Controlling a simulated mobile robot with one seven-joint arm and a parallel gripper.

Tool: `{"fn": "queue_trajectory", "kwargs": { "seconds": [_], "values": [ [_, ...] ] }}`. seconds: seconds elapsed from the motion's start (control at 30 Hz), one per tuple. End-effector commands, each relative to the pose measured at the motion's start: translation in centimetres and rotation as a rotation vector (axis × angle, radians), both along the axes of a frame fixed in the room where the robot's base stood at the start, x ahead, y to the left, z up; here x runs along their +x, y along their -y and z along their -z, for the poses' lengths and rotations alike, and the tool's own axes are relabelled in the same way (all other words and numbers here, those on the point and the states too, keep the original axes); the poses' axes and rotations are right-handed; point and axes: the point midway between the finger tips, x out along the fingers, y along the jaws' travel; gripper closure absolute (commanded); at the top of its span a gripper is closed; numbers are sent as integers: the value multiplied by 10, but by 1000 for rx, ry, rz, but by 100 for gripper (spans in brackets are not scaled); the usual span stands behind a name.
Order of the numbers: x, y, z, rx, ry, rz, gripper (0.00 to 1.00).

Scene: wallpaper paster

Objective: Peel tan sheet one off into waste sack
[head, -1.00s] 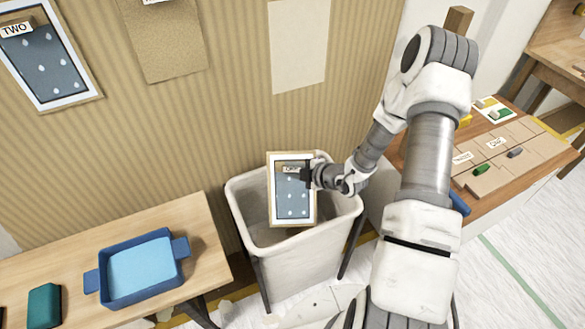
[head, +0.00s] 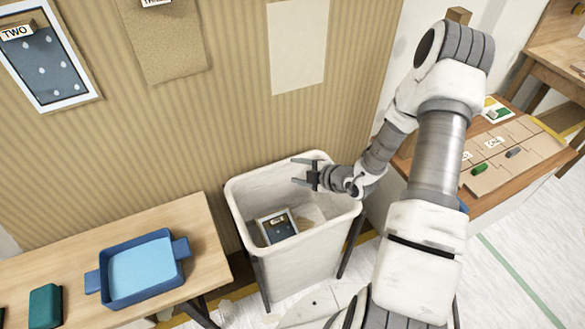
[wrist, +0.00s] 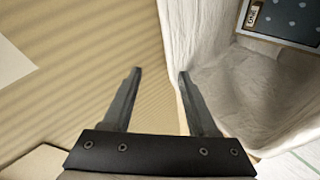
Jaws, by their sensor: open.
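A framed dark-blue sheet with pale drops (head: 279,230) lies tilted inside the white waste sack (head: 245,189), low down at its left side. In the wrist view this sheet (wrist: 290,18) shows at the top right, with a small tag reading ONE. It looks blue, not tan. My gripper (head: 297,171) is above the back part of the sack's opening, open and empty. In the wrist view its two fingers (wrist: 159,75) are apart, with the sack (wrist: 262,90) to their right and the striped wall to their left.
On the wall hang a blue drop sheet tagged TWO (head: 42,65) and a tan sheet tagged THREE (head: 165,45), beside a blank pale patch (head: 296,45). A bench with a blue tray (head: 140,270) stands left. A table with boards and tags (head: 515,150) stands right.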

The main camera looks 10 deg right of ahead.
Motion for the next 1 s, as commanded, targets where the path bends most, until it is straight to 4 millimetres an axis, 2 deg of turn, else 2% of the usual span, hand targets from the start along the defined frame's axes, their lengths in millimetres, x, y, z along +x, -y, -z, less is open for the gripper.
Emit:
{"fn": "queue_trajectory", "kwargs": {
  "seconds": [0.03, 0.2, 0.5, 0.7, 1.0],
  "values": [
    [-9, 7, -10, -2, -1, 4, 41],
    [-40, 27, -32, -1, -1, 5, 41],
    [-87, 56, -65, -1, -1, 3, 41],
    [-101, 64, -74, -1, 0, 1, 41],
    [-104, 66, -75, 0, 0, 0, 41]
  ]
}}
